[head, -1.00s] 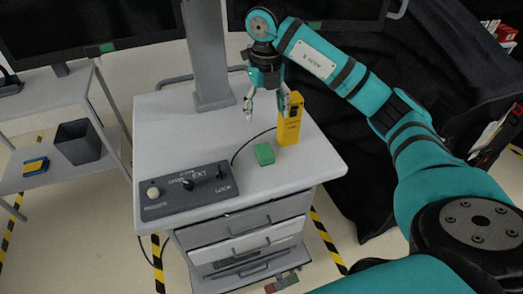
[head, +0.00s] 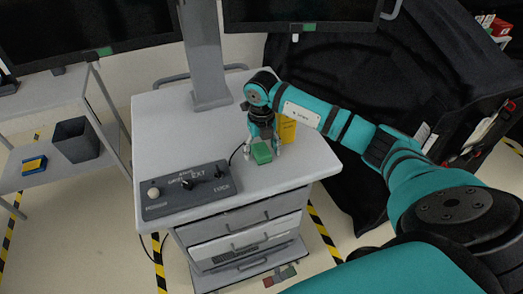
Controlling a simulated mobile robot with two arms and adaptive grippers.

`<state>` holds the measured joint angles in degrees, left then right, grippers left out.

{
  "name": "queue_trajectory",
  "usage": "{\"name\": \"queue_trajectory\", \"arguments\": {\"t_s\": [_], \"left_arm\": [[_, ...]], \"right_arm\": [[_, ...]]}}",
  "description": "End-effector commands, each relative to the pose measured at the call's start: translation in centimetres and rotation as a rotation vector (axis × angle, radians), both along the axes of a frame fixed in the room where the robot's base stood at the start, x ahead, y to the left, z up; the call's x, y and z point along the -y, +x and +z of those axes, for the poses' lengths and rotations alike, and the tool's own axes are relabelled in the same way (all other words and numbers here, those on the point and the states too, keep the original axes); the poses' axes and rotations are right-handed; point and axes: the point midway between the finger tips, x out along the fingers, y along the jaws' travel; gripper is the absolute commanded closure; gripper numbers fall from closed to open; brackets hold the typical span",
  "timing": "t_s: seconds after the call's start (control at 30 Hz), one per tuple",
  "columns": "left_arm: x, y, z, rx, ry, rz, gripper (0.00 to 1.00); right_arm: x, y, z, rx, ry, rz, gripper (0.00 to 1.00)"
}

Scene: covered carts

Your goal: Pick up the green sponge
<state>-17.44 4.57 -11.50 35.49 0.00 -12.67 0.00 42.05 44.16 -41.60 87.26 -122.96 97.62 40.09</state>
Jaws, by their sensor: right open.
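The green sponge (head: 261,153) is a small block lying on the grey cart top (head: 165,122), right of the control box. My right gripper (head: 262,152) is low over the cart top, pointing down, with a fingertip on each side of the sponge. Its jaws are open; I cannot tell whether a finger touches the sponge. Part of the sponge's far side is hidden by the gripper. My left gripper is not in view.
A yellow box (head: 288,130) stands just behind and right of my gripper, partly hidden by the arm. A control box (head: 187,190) with knobs and a cable lies at the front left. A grey column (head: 206,60) rises at the back. The cart top's left part is clear.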

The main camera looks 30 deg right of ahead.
Motion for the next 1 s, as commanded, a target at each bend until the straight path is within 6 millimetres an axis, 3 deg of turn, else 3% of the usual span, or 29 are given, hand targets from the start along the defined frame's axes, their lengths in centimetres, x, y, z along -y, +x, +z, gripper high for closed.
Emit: {"name": "queue_trajectory", "arguments": {"t_s": [0.27,0.6,0.67,1.0], "left_arm": [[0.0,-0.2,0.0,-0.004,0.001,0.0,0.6],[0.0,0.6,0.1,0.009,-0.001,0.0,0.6],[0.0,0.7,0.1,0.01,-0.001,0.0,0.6],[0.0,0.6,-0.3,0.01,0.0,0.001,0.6]], "right_arm": [[0.0,0.0,-0.4,0.001,0.0,0.0,0.3],[0.0,0.0,-0.3,0.001,0.0,0.0,0.74],[0.0,0.0,-0.3,0.001,0.0,0.0,0.78],[0.0,0.1,0.1,0.003,-0.001,0.001,0.78]]}}
